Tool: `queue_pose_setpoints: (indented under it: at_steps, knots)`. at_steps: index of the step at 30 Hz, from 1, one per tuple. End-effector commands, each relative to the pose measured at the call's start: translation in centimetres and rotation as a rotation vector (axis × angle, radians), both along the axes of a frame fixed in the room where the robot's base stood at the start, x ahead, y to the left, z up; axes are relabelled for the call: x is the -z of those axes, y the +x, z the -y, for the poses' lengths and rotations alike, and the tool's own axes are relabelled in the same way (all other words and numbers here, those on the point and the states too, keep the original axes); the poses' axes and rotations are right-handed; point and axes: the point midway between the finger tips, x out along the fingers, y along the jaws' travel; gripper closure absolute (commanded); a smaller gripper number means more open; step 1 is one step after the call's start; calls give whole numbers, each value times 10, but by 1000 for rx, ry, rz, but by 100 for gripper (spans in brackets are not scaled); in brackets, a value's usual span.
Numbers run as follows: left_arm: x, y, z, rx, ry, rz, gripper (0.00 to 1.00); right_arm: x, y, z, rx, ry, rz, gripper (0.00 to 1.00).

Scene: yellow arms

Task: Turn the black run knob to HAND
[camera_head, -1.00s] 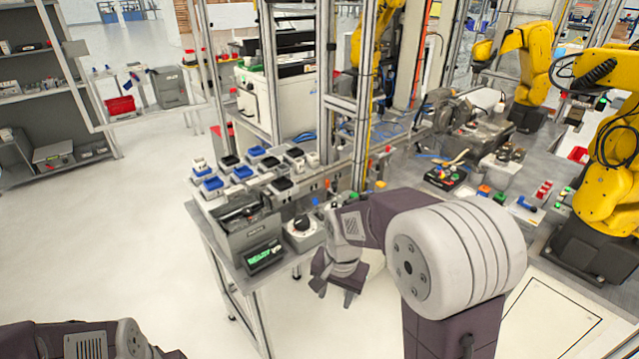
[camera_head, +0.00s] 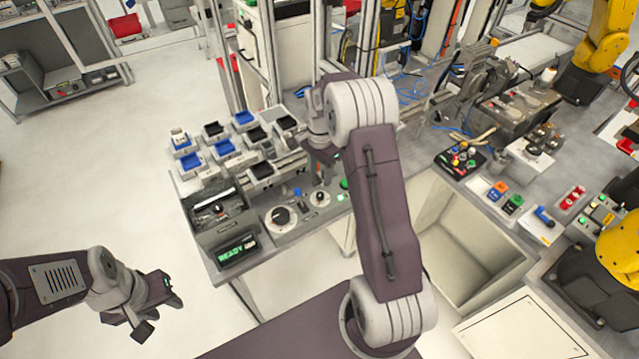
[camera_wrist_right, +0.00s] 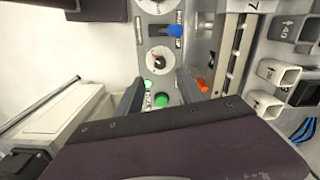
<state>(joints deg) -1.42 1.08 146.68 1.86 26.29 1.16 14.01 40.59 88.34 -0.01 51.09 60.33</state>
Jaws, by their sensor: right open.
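A small black knob (camera_head: 319,198) on a pale round dial sits on the grey panel at the bench's front edge. In the right wrist view this knob (camera_wrist_right: 158,62) has a red mark; its labels are too small to read. A larger black knob (camera_head: 281,216) is to its left; I cannot read which is the run knob. My right gripper (camera_wrist_right: 160,78) is open and empty, its fingers pointing toward the small dial and apart from it. In the head view it is mostly hidden behind its wrist. My left gripper (camera_head: 158,316) is open and empty, left of the bench over the floor.
A green button (camera_wrist_right: 161,99) shows between the right fingers, with a blue switch (camera_wrist_right: 174,30) and an orange part (camera_wrist_right: 203,85) nearby. A box with a READY display (camera_head: 237,252) stands left of the panel. Several small bins (camera_head: 228,147) sit behind it.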

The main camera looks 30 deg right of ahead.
Motion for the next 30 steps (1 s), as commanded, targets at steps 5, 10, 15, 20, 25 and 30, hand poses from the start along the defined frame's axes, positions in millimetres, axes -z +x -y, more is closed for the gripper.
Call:
queue_pose_setpoints:
  at_steps: [5,10,15,20,25,30]
  knots:
    - [-3,0,0,0,0,0,64,14,-1,0,0,1,-4,55]
    - [-12,0,0,0,0,0,64,50,-2,0,-1,2,-6,55]
    - [-18,0,0,0,0,0,64,79,-1,0,-1,1,-3,55]
    - [-20,0,0,0,0,0,64,91,0,0,-1,0,0,55]
    - [-19,0,0,0,0,0,64,92,0,0,-1,-1,1,55]
    - [-19,0,0,0,0,0,64,92,0,0,-1,0,1,88]
